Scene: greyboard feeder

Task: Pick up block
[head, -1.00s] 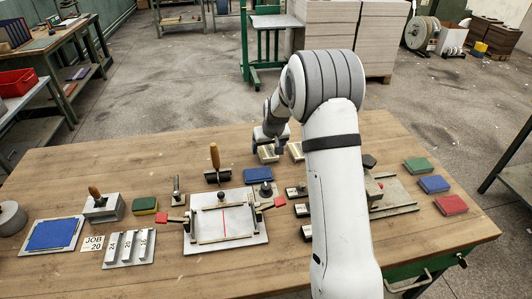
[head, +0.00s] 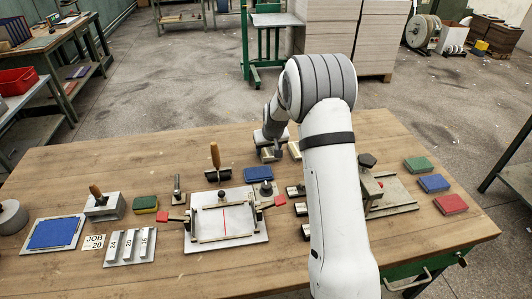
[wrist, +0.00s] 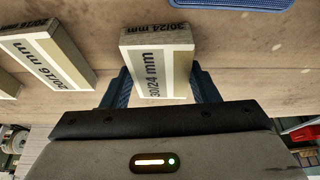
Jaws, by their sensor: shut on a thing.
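A cream-and-grey block marked 30/24 mm (wrist: 157,52) stands out between the two blue fingers of my gripper (wrist: 162,88) in the wrist view. The fingers are shut on its two sides. In the head view my gripper (head: 270,143) is at the far side of the wooden table, and the held block (head: 270,156) shows just below it. I cannot tell whether the block touches the table. A second similar block marked 20/16 mm (wrist: 45,58) lies apart to the left in the wrist view; it also shows in the head view (head: 294,150), partly hidden by my arm.
A blue pad (head: 258,174) lies close in front of the held block. A brown-handled tool (head: 216,165) stands to the left. A framed jig (head: 225,222) sits at the table's middle. Green, blue and red pads (head: 434,183) lie at the right. Bare wood is free at the far left.

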